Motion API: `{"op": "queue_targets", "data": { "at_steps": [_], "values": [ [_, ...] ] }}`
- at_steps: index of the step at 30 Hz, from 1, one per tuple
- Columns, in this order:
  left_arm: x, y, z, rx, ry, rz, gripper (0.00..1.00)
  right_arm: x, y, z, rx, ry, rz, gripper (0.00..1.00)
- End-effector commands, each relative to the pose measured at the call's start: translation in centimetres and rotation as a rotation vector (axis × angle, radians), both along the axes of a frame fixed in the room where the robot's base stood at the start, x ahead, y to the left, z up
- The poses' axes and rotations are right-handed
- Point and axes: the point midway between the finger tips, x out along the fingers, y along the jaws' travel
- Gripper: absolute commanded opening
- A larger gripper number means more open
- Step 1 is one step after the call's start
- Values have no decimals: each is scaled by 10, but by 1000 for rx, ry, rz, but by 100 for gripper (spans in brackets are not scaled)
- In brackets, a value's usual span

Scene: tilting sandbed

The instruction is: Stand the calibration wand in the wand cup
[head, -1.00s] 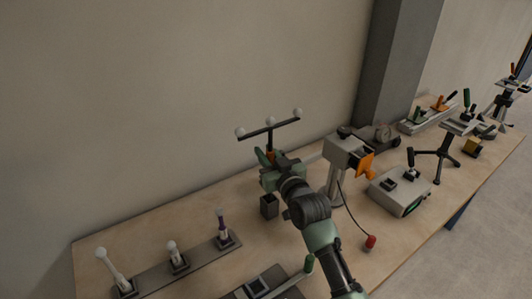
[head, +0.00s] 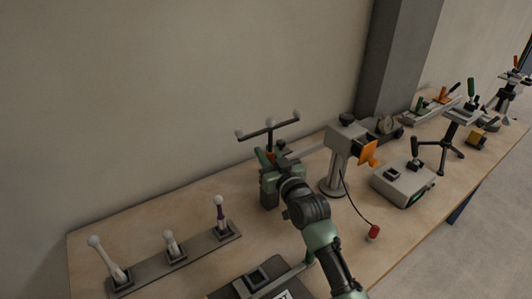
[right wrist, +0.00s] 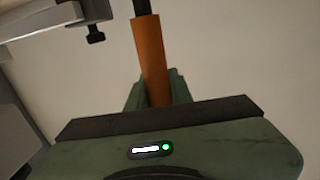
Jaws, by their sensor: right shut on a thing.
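The calibration wand is a dark crossbar (head: 268,130) with pale balls on a dark stem and an orange handle (right wrist: 152,60). It stands about upright in my right gripper (head: 270,160), which is shut on the handle. The wand cup (head: 268,198), a small dark square holder on the table, is directly below this gripper. The gripper hides the cup's mouth, so I cannot tell whether the wand's lower end is inside. My left gripper is not in view.
A grey post device (head: 338,165) with an orange flap stands close to the right of the gripper. A rack (head: 190,255) of ball-topped rods lies at front left. A grey control box (head: 402,184) stands farther right. Bare tabletop lies left of the cup.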

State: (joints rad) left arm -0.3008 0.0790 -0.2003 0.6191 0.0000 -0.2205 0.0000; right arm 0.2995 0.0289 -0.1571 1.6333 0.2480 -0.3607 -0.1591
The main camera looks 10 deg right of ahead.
Motion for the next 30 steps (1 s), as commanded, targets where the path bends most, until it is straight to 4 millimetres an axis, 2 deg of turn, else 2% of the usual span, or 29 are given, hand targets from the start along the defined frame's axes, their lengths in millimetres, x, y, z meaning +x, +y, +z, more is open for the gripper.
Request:
{"op": "queue_targets", "data": {
  "at_steps": [1,3,4,16,27,30],
  "values": [
    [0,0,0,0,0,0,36,0,0,1,0,-2,0,24],
    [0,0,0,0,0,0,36,0,0,1,0,-1,0,43],
    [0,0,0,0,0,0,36,0,0,1,0,-1,0,47],
    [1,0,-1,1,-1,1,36,-6,-1,-1,0,0,0,47],
    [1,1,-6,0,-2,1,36,-61,-14,-1,-1,0,0,47],
    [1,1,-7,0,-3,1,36,-71,-17,0,0,0,0,47]
  ]
}}
